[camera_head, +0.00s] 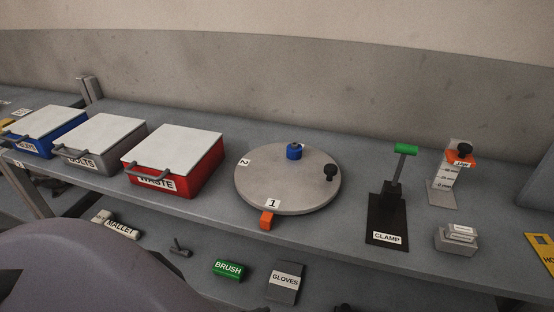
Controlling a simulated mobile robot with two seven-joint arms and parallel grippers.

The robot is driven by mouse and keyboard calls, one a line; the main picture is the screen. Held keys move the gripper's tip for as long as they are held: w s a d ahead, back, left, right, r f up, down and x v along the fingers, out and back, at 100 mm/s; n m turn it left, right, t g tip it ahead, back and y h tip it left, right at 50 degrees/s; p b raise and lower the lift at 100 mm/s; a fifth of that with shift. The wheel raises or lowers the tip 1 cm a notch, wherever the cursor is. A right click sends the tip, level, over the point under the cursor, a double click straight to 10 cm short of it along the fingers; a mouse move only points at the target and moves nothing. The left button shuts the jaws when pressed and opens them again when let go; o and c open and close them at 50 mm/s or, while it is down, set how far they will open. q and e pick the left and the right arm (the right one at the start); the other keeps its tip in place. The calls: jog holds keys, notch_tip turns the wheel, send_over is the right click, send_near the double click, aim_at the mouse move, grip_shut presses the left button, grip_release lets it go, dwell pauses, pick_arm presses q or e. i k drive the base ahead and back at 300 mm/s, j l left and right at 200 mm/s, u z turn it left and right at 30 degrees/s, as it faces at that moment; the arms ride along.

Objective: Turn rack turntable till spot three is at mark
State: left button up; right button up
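The round grey turntable (285,185) stands on the bench in the middle of the view. A label "1" (272,203) is at its front edge, right behind an orange mark block (267,220) on the bench. A label "2" (244,162) is at its left edge. A label at the back is mostly hidden behind a blue knob-like part (294,152), and its number cannot be read. A black knob (331,172) stands near the right rim. Neither of my grippers is in view.
Left of the turntable are lidded bins: red WASTE (187,178), grey BOLTS (106,150) and blue (38,138). A lower shelf holds a BRUSH box (228,269) and GLOVES box (285,281).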

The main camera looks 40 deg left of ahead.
aim_at(265, 178)
jog(key=u, duration=1.05)
jog(key=j+u, duration=0.25)
jog(key=u, duration=0.15)
jog(key=i+l, duration=0.05)
